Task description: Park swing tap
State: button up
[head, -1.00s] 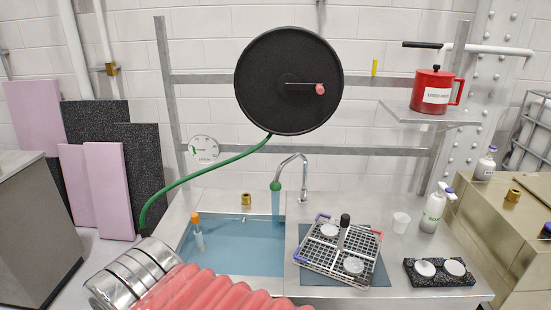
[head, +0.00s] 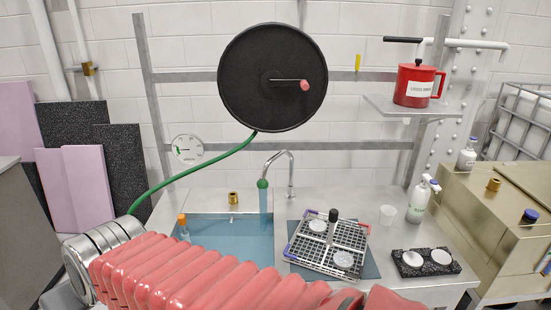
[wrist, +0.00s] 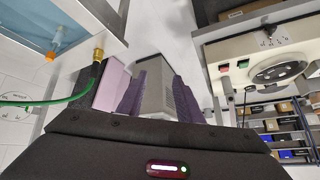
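The swing tap (head: 277,160) is a chrome gooseneck rising from the counter behind the sink. Its spout arches left and ends in a green tip (head: 263,184) over the sink's blue basin (head: 240,250). A grey cabinet shows behind the gap. The gripper is clear of the tap, which is not visible in the wrist view.
A wire rack (head: 330,246) lies right of the basin. A black reel (head: 272,78) feeds a green hose (head: 190,173) down to the left. A red pot (head: 413,86) stands on a shelf. An orange-capped bottle (head: 183,228) is in the basin. My pink-sleeved arm crosses the front.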

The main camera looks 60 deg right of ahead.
jog(key=w+d+r+m+t+h, duration=0.2)
jog(key=w+d+m+h, duration=0.1)
jog(key=w+d, duration=0.6)
jog(key=w+d+r+m+t+h, duration=0.2)
jog(key=w+d+m, duration=0.2)
jog(key=w+d, duration=0.5)
jog(key=s+d+f+m+g+h, duration=0.15)
jog(key=d+m+h, duration=0.4)
jog(key=d, duration=1.15)
jog(key=m+g+h, duration=0.8)
jog(key=g, duration=0.5)
send_near(276, 157)
jog(key=a, duration=0.2)
jog(key=shift+w+a+f+y, duration=0.15)
jog(key=shift+w+a+y, duration=0.1)
jog(key=shift+w, duration=0.2)
jog(key=d, duration=0.4)
jog(key=s+d, duration=0.1)
jog(key=d, duration=0.8)
jog(key=shift+s+d, duration=0.35)
